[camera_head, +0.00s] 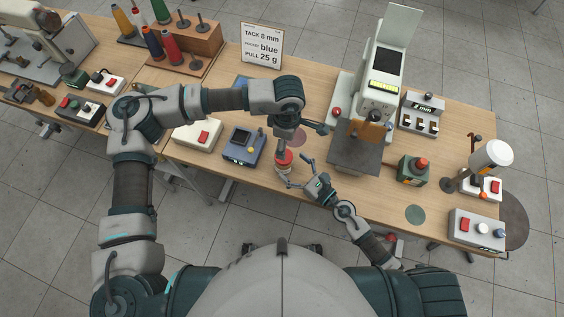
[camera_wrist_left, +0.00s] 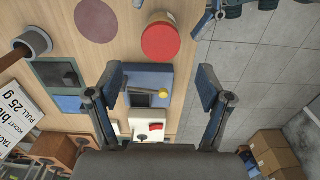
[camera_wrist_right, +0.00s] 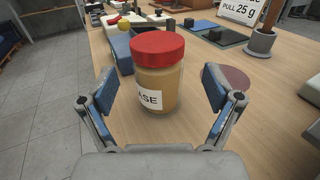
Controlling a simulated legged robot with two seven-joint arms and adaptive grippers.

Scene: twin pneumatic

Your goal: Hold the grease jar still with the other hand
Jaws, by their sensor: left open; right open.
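The grease jar (camera_head: 284,162) stands upright near the front edge of the wooden table, with a red lid and a tan body. In the right wrist view the jar (camera_wrist_right: 158,88) shows a white label reading "ASE". My right gripper (camera_head: 297,172) is open at the jar's near side. Its fingers spread left and right of the jar, with gaps showing in the right wrist view. My left gripper (camera_wrist_left: 160,85) is open and empty above the table. The left wrist view looks down on the red lid (camera_wrist_left: 161,41), beyond the left fingertips. The left arm covers part of the table in the head view.
A blue-grey device (camera_head: 243,147) and a white box with a red switch (camera_head: 198,134) stand left of the jar. A dark-plated machine (camera_head: 355,147) stands to the right. A flat reddish disc (camera_wrist_right: 236,78) lies behind the jar. A sign (camera_head: 262,45) stands at the back.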

